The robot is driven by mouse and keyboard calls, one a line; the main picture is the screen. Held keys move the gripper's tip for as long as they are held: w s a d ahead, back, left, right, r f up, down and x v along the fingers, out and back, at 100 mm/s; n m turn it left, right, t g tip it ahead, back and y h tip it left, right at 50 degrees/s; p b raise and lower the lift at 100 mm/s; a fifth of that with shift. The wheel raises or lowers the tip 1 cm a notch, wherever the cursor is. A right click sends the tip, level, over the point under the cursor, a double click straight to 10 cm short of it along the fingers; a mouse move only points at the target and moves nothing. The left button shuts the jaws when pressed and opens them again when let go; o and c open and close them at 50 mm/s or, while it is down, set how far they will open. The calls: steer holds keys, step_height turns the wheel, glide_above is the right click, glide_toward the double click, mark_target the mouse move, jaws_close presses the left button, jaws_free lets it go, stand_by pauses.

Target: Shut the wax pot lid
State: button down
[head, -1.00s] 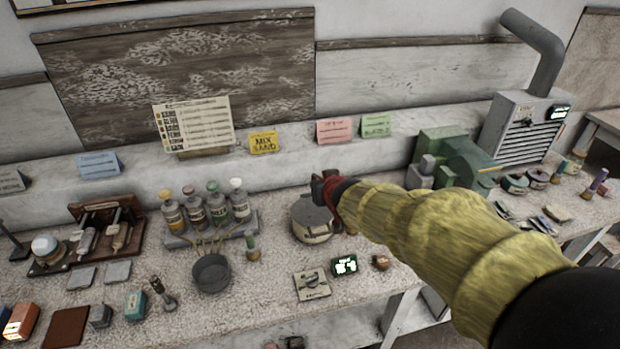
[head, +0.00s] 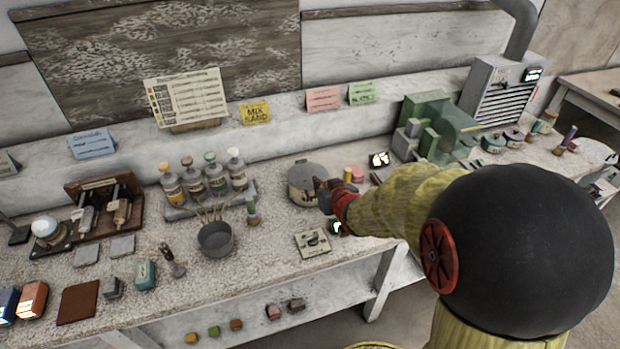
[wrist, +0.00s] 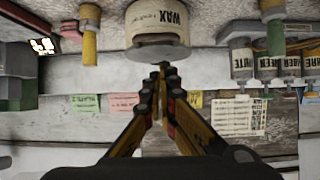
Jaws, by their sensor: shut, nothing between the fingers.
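The wax pot (head: 303,190) is a round cream pot on the bench, just left of my gripper in the head view. Its grey lid (head: 308,171) appears to lie flat across the top; I cannot tell whether a small gap remains. The wrist view is upside down and shows the pot's WAX label (wrist: 160,18) and the dark lid edge (wrist: 158,48). My gripper (head: 322,190) is shut and empty, at the pot's right front side, partly hiding it. In the wrist view the fingertips (wrist: 162,70) meet near the lid edge; contact is unclear.
A rack of bottles (head: 208,185) and a grey pan (head: 215,238) stand left of the pot. A square plate with a dial (head: 312,242) lies in front. A green machine (head: 430,125) stands to the right. Bare bench shows between the pan and the plate.

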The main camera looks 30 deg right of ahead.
steer(key=shift+s+f+b, duration=0.2)
steer(key=shift+f+b, duration=0.3)
steer(key=shift+f, duration=0.45)
steer(key=shift+s+f+b, duration=0.15)
steer(key=shift+f+b, duration=0.3)
steer(key=shift+f, duration=0.45)
steer(key=shift+s+f+b, duration=0.2)
steer(key=shift+f+b, duration=0.3)
steer(key=shift+f, duration=0.45)
